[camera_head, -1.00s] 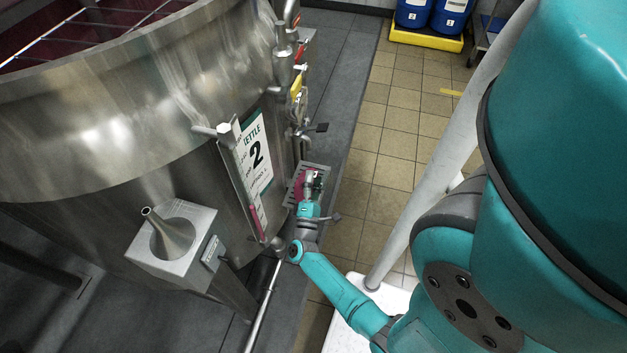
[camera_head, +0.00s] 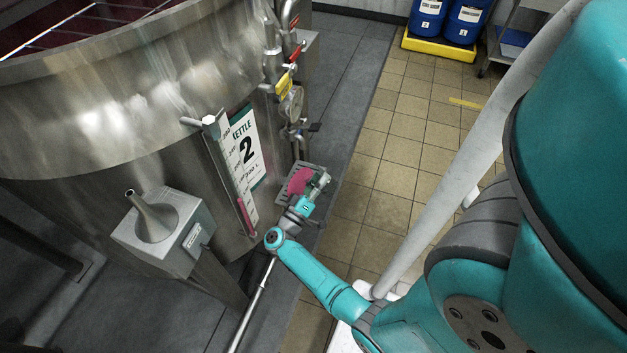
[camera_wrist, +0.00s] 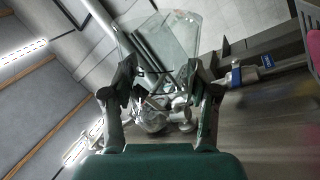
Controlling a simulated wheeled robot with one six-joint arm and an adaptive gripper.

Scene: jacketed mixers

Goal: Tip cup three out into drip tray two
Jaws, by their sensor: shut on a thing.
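My gripper (camera_head: 318,187) is at the drip tray (camera_head: 286,192) beside kettle 2, over the tray's right side. In the wrist view, my gripper (camera_wrist: 163,85) is shut on a clear cup (camera_wrist: 160,40) between its two fingers. The cup looks clear, with no liquid that I can make out, and no number is readable. The room appears strongly rolled in the wrist view, so the cup seems tilted. A pink patch (camera_head: 300,180) shows on the tray, left of my gripper; pink also shows at the wrist view's right edge (camera_wrist: 313,45). The cup is hard to make out in the head view.
The steel kettle (camera_head: 120,110) with its "2" sign (camera_head: 247,150) and level gauge (camera_head: 228,170) stands left of the tray. Valves and pipes (camera_head: 290,85) are behind. Tiled floor (camera_head: 400,150) is clear on the right.

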